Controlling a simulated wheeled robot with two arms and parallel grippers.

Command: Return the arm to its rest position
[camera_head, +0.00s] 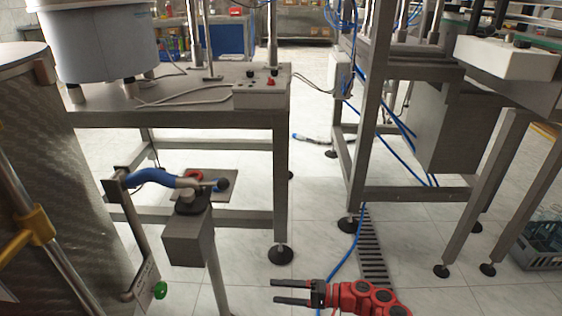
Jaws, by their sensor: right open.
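My right gripper (291,291) shows at the bottom of the head view, at the end of a red arm coming in from the lower right. Its two dark fingers point left and stand apart, with nothing between them. It appears over the tiled floor, clear of the machine frames. My left gripper is not in view.
A steel table (215,112) bears a white feeder bowl (100,42) and a control box (262,93). A second machine frame (367,120) stands at right. A post with a blue handle (150,178) is at left. A floor grate (372,255) and open tiles lie between.

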